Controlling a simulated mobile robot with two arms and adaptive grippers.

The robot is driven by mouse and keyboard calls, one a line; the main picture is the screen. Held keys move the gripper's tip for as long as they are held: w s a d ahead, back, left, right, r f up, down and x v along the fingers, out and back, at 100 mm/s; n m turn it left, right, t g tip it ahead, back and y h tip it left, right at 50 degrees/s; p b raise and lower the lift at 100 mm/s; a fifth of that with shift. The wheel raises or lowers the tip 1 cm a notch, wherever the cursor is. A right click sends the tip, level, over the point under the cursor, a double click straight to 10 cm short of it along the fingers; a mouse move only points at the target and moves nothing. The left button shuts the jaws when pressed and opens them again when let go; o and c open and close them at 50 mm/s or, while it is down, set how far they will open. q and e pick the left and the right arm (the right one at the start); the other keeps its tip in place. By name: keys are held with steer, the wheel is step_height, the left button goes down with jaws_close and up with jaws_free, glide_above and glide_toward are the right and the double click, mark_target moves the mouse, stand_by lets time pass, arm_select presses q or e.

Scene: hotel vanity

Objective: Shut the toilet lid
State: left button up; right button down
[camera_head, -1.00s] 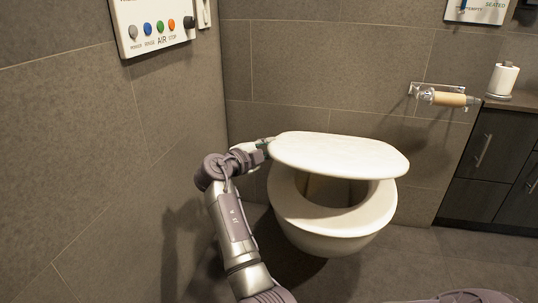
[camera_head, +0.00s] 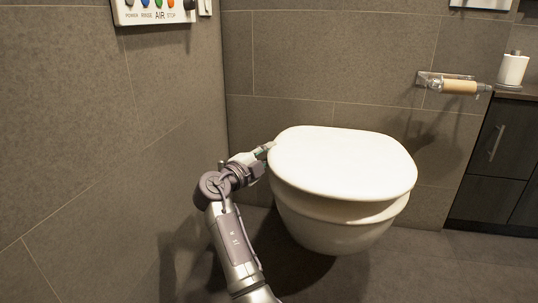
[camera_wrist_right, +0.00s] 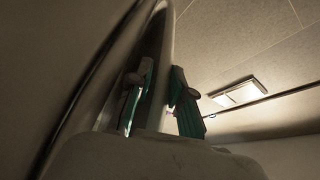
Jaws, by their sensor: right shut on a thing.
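The white toilet lid (camera_head: 342,160) lies nearly flat over the toilet bowl (camera_head: 325,235) in the head view and hides its opening. I cannot tell whether the lid's front edge touches the rim everywhere. My right gripper (camera_head: 265,152) is at the lid's left edge and is shut on it. In the right wrist view, the green-padded fingers of this gripper (camera_wrist_right: 162,72) stand on both sides of the pale lid edge (camera_wrist_right: 158,50). My left gripper is not in view.
A tiled wall stands close on the left, with a button panel (camera_head: 155,11) on it. A toilet roll holder (camera_head: 452,84) is on the back wall. A dark cabinet (camera_head: 500,165) stands at the right. Floor is free right of the toilet.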

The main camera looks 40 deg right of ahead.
steer(key=shift+d+r, duration=0.1)
steer(key=shift+r, duration=0.05)
steer(key=c, duration=1.1)
jaws_free()
steer(key=shift+o, duration=0.2)
steer(key=v, duration=1.2)
steer(key=shift+w, duration=0.1)
